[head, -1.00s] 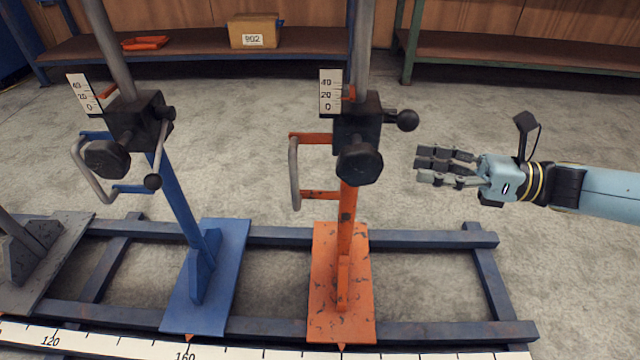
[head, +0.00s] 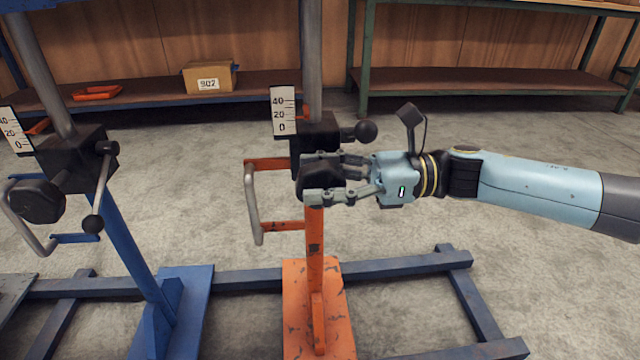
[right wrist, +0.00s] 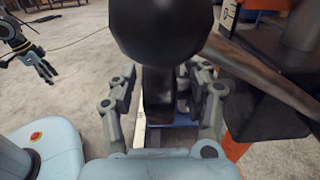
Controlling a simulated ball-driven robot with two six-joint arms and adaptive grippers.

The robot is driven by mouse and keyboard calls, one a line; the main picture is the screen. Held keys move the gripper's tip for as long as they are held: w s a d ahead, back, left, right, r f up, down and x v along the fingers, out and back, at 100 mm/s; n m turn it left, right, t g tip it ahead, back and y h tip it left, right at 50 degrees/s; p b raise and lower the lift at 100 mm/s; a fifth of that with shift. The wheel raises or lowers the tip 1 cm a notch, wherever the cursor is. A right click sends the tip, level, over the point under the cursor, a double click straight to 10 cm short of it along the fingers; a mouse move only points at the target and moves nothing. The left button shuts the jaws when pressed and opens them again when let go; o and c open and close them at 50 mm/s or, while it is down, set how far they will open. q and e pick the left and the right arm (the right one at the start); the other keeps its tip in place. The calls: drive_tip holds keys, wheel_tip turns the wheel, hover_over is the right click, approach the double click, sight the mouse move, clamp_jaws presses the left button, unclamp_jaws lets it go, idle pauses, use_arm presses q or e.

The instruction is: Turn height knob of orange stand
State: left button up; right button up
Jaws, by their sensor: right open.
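The orange stand (head: 316,250) stands upright in the middle of the head view. The black height knob (head: 318,186) on the front of its black clamp block (head: 312,128) is partly hidden by my right gripper (head: 313,178). That gripper comes in from the right, its fingers open above and below the knob. In the right wrist view a dark part, apparently the knob (right wrist: 158,98), lies between the fingers. Whether they touch it I cannot tell. My left gripper (right wrist: 42,66) shows small at that view's upper left, away from the stand.
A lever with a black ball (head: 366,130) sticks out just above my right gripper. A grey handle (head: 252,205) is on the stand's left side. A blue stand (head: 130,235) stands left.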

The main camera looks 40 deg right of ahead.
clamp_jaws()
idle(0.3)
drive_tip(key=shift+f+t, duration=0.1)
drive_tip(key=shift+t, duration=0.2)
